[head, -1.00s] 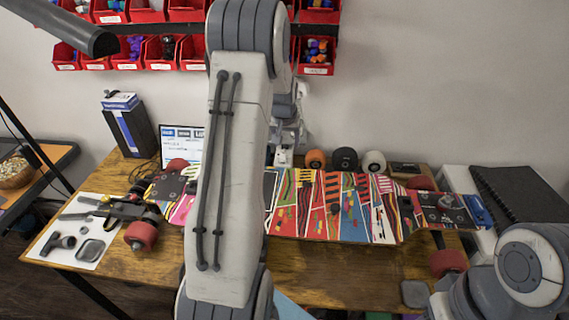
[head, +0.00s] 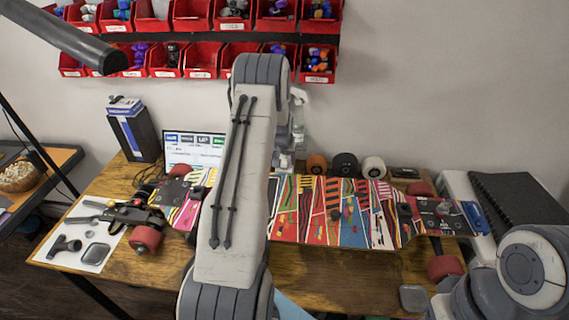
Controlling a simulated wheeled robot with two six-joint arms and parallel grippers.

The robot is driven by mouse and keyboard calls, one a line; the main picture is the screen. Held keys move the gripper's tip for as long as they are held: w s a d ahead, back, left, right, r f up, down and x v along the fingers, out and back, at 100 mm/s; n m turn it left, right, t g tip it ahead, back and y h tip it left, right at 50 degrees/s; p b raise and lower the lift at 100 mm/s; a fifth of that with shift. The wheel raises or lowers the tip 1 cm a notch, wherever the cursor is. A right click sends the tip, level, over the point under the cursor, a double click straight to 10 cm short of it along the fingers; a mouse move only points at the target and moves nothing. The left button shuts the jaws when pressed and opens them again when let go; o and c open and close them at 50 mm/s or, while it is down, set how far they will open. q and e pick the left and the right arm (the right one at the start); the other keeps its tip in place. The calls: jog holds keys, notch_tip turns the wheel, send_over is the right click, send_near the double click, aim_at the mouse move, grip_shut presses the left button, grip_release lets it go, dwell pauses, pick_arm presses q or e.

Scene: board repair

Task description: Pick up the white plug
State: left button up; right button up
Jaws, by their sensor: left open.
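I cannot make out a white plug for certain in the head view. My left arm rises through the middle of the picture, in front of the table and the skateboard deck. My left gripper (head: 284,161) is mostly hidden behind its own forearm, near the back edge of the table; it is open, and I see nothing held in it. My right arm shows only as a rounded joint at the lower right. Its gripper is out of view.
A colourful skateboard (head: 345,212) lies across the wooden table (head: 330,265). Orange, black and white wheels (head: 373,168) stand behind it. Red bins (head: 202,60) hang on the wall. A tool mat (head: 62,262) lies left, a black foam case (head: 515,200) right.

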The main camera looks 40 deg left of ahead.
pick_arm(q)
grip_shut()
jog(key=shift+r, duration=0.5)
jog(key=r+b, duration=0.1)
jog(key=r, duration=0.1)
jog(key=d+r, duration=0.1)
jog(key=shift+d+r+b, duration=0.1)
jog(key=shift+r+b, duration=0.25)
jog(key=s+d+r+b, duration=0.1)
jog(key=d+r+b, duration=0.1)
jog(key=d+r, duration=0.4)
jog(key=d, duration=0.4)
jog(key=shift+d+r, duration=0.2)
jog(key=shift+d, duration=0.05)
